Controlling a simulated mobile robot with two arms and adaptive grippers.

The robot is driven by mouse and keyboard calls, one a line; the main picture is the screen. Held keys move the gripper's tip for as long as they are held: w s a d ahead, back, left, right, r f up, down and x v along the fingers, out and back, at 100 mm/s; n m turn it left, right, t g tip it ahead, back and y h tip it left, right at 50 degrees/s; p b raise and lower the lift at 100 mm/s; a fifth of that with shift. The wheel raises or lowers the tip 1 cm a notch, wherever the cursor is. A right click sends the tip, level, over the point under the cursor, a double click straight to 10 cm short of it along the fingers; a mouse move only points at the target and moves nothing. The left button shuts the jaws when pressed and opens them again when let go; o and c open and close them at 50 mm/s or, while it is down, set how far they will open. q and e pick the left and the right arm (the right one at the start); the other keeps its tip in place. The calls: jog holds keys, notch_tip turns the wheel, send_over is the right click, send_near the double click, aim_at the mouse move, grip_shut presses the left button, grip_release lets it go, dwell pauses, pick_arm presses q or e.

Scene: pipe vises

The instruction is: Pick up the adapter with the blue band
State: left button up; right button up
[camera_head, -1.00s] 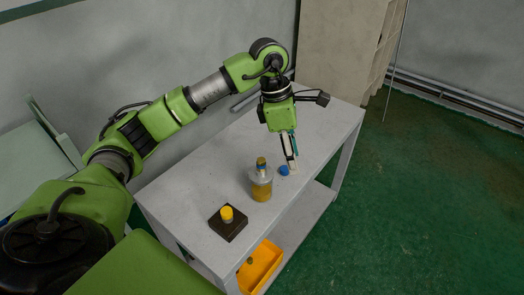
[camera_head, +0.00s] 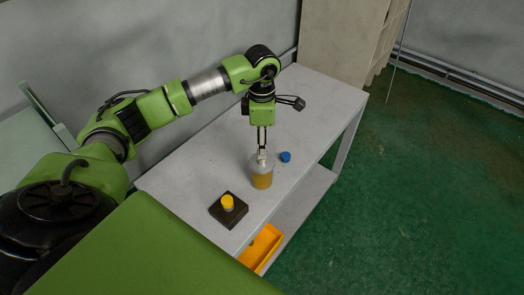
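My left gripper (camera_head: 262,152) points straight down over the top of a clear jar-like container (camera_head: 262,174) with an amber lower part, on the table. Its fingers are close together at the container's top; whether they grip anything there is too small to tell. The small olive-topped piece with a bluish band, seen on that container earlier, is now hidden by the fingers. A small blue piece (camera_head: 286,157) lies on the table just right of the container, apart from the gripper. I cannot tell if it is part of an adapter. My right gripper is out of view.
A yellow-topped piece (camera_head: 228,202) stands on a dark square block (camera_head: 229,211) on the grey table (camera_head: 317,95). An orange bin (camera_head: 262,246) sits on the lower shelf. The table's far part is clear. A beige cabinet (camera_head: 340,36) stands behind.

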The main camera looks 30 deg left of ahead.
pick_arm(q)
jog(key=shift+a+f+p, duration=0.1)
jog(key=shift+f+p, duration=0.45)
jog(key=shift+f, duration=1.45)
grip_shut()
jog(key=shift+w+r, duration=0.1)
jog(key=shift+r, duration=0.05)
